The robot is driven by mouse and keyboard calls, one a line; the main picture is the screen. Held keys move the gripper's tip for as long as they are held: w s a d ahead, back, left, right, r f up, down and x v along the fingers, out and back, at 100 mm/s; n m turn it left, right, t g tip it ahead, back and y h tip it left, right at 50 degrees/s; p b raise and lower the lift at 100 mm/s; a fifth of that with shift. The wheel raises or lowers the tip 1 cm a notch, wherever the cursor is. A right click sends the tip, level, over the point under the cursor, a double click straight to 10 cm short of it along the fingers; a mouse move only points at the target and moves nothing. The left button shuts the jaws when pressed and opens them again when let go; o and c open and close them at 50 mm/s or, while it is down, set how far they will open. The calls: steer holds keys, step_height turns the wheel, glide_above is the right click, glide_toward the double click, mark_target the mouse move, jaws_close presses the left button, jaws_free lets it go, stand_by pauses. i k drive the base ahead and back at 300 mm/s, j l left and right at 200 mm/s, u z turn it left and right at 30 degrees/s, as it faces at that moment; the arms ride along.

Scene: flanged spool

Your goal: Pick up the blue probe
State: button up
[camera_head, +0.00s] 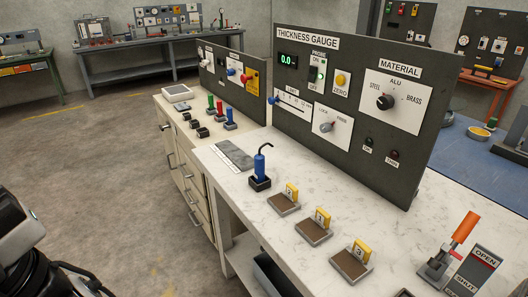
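The blue probe (259,166) stands upright in a small black holder (260,183) on the white marbled worktop (345,215), in front of the thickness gauge panel (345,110). A dark cable curves up from its top. Nothing is touching the probe apart from its holder. My gripper's fingers are not in view. Only a part of my arm shows at the lower left, well apart from the probe.
Numbered trays with yellow tags (319,222) run along the worktop to the right of the probe. A grey plate (234,155) lies to its left. An orange-handled lever (463,230) stands at the right. The floor at left is clear.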

mark_target(258, 174)
steer(key=i+j+z, duration=0.1)
steer(key=i+j, duration=0.2)
steer(key=i+j+z, duration=0.15)
steer(key=i+j, duration=0.15)
steer(key=j, duration=0.25)
steer(key=i, duration=0.5)
